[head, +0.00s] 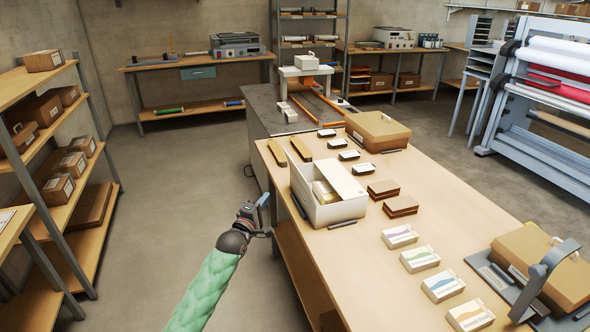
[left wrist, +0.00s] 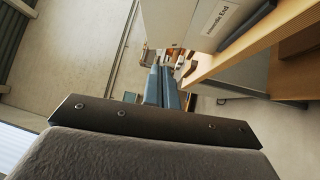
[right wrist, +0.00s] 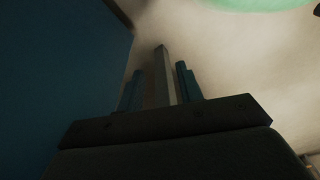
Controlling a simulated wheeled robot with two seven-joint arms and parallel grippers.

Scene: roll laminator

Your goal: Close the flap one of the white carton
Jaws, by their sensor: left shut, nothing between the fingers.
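The white carton (head: 342,211) stands on the near left edge of the long wooden table, with its top partly open. One white flap (head: 300,177) stands up on its left side, and another white panel (head: 341,178) slants across the top. Yellowish packets (head: 324,192) show inside. My left gripper (head: 266,199) is shut and empty, left of the carton and apart from it, beyond the table edge. In the left wrist view its blue fingers (left wrist: 163,88) are together, with the carton's labelled side (left wrist: 205,22) above. My right gripper (right wrist: 160,88) has its fingers apart; a grey bar shows between them.
The table (head: 375,262) holds brown blocks (head: 383,189), small boxes (head: 420,259), a brown carton (head: 378,131) and dark strips beside the white carton. A shelf (head: 60,190) stands at the left. The floor (head: 195,165) between shelf and table is clear.

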